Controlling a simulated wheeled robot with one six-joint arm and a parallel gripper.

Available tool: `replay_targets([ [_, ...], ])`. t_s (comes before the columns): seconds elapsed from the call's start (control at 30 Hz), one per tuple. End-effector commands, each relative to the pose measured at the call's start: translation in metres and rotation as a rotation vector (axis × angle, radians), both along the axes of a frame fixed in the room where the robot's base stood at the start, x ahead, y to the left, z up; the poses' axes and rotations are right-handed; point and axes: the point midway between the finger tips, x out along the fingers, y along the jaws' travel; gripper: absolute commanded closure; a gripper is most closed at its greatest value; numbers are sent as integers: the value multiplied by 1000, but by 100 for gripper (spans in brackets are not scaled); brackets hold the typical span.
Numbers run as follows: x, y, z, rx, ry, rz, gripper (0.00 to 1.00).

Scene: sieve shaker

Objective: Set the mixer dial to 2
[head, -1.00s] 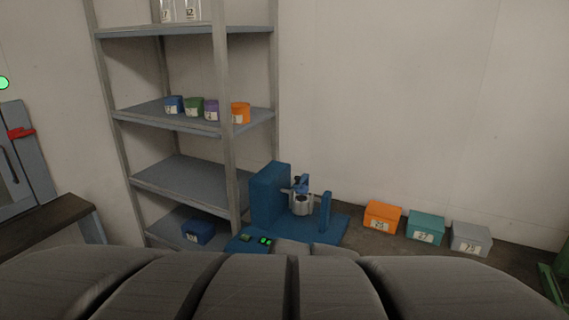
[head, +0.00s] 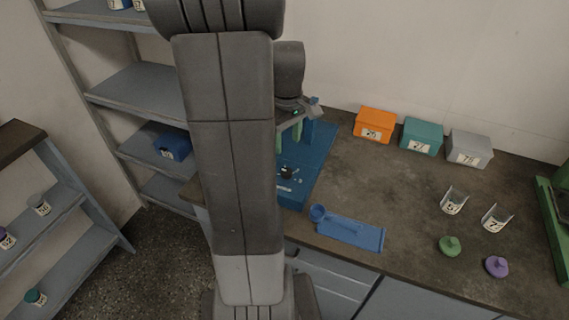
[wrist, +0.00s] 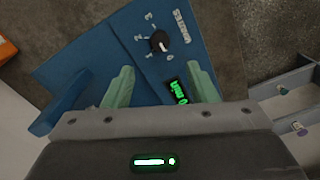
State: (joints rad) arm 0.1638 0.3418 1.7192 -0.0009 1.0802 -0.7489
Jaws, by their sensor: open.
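The mixer dial is a black knob (wrist: 160,42) with a white pointer, on a blue panel (wrist: 200,50) with small white digits along its left side. The pointer is toward the lower right in the wrist view, away from the digits. The dial also shows small in the head view (head: 286,172). A green-lit display (wrist: 180,92) sits below it in the wrist view. My gripper (wrist: 161,82) is open and empty, its two green fingers apart, with the dial beyond the gap between the tips. In the head view my gripper (head: 290,144) is over the blue mixer base (head: 320,165).
Orange (head: 375,125), teal (head: 422,136) and grey (head: 469,148) boxes stand along the back of the bench. A blue tool or holder (head: 350,233) lies at the front edge. Two clear cups (head: 453,200) and green (head: 450,246) and purple (head: 497,267) lids are at right.

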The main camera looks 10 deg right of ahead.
Motion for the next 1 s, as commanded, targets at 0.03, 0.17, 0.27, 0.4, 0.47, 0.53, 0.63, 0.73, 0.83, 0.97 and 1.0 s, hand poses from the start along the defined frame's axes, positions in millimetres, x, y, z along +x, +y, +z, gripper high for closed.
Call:
replay_targets([
  [0.03,-1,0,-12,1,7,0,48],
  [0.17,-1,0,-41,1,7,-1,48],
  [0.27,-1,0,-63,1,7,-1,48],
  [0.4,-1,1,-87,2,5,-1,48],
  [0.47,-1,0,-94,1,4,-1,48],
  [0.53,0,0,-100,1,3,-1,48],
  [0.63,0,0,-107,1,2,-1,48],
  [0.73,-1,1,-109,1,2,-1,48],
  [0.83,0,0,-109,1,1,-1,48],
  [0.97,0,0,-109,1,1,-2,48],
  [1.0,0,1,-109,1,1,-2,54],
])
